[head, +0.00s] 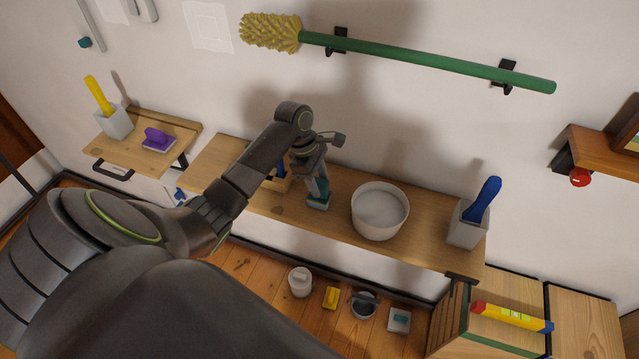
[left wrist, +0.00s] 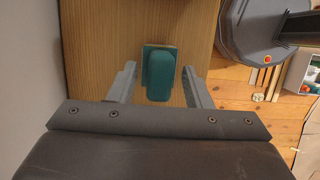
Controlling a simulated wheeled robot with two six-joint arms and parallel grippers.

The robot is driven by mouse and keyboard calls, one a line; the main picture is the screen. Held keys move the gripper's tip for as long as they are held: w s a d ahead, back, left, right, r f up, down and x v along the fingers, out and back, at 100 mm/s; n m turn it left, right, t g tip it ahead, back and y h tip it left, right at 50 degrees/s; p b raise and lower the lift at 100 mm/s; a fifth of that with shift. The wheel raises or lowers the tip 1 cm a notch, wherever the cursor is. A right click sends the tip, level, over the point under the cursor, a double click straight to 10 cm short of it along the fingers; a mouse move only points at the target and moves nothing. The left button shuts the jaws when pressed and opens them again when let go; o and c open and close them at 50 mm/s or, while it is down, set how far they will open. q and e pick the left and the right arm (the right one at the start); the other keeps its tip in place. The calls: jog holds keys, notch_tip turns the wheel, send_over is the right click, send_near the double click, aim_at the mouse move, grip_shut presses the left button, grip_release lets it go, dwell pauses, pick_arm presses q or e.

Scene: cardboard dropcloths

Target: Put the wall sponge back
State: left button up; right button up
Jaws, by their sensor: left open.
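A small teal block with a raised teal grip, which looks like the sponge, sits on the long wooden shelf. It shows in the head view (head: 319,203) and in the left wrist view (left wrist: 160,74). My left gripper (head: 317,180) hangs over it from above. In the left wrist view the two open fingers (left wrist: 159,84) stand on either side of the block, with gaps on both sides. A purple scrubber (head: 158,140) sits on a smaller shelf at the left. My right gripper is not in view.
The long shelf (head: 420,225) also holds a white bowl (head: 379,211) just right of the gripper and a grey holder (head: 466,226) with a blue handle. A wooden tray behind my arm is partly hidden. A green-handled brush (head: 420,60) hangs on the wall above.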

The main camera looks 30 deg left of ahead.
pick_arm(q)
jog(key=v, duration=1)
jog(key=shift+r+b, duration=0.3)
jog(key=shift+r, duration=0.1)
jog(key=shift+a, duration=0.1)
